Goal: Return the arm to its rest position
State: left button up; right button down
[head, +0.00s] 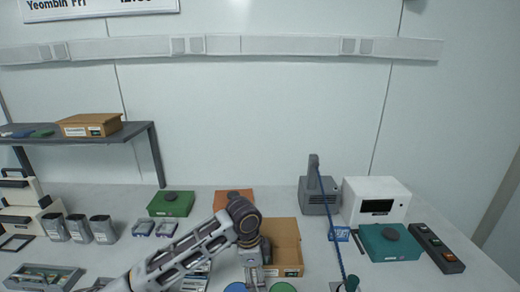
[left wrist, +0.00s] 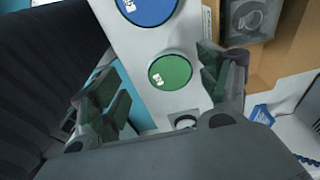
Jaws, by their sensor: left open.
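My left arm (head: 185,254) reaches in from the bottom left of the head view, over the middle of the table. Its gripper (head: 255,281) points down at the front of the table, just before an open cardboard box (head: 286,240). In the left wrist view the gripper (left wrist: 162,78) is open, with its two dark green-grey fingers apart. A pale panel with a blue disc (left wrist: 147,8) and a green disc (left wrist: 170,72) shows below and between the fingers. Nothing is held between them. My right gripper is not in view.
A grey device with a blue cable (head: 319,195), a white box (head: 375,199) and a teal box (head: 390,243) stand to the right. Grey bins (head: 78,228), a green box (head: 171,204) and a tray (head: 44,278) are at left. A shelf (head: 140,129) rises behind.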

pick_arm(q)
jog(key=shift+s+f+n+t+h, duration=1.25)
jog(key=shift+s+f+n, duration=1.3)
jog(key=shift+s+n, duration=0.85)
jog(key=s+a+f+n+y, duration=0.1)
jog(key=s+a+f+n, duration=0.2)
jog(key=a, duration=0.4)
jog(key=s+a+f+n+t+y, duration=0.1)
jog(key=s+a+n+y, duration=0.15)
jog(key=s+a, duration=0.35)
jog(key=s+a+f+n+y, duration=0.1)
jog(key=s+a+f+n, duration=0.2)
jog(key=a, duration=0.6)
notch_tip(320, 180, down, 31)
jog(key=s+g, duration=0.1)
jog(key=s, duration=0.1)
jog(key=s+a+f, duration=0.1)
jog(key=s+f, duration=0.9)
jog(key=s, duration=0.1)
jog(key=s+a+f+g, duration=0.1)
jog(key=s+a+f, duration=0.1)
jog(key=s+f, duration=0.8)
jog(key=shift+s+a+f, duration=0.25)
jog(key=shift+s+a, duration=0.05)
jog(key=shift+s, duration=0.6)
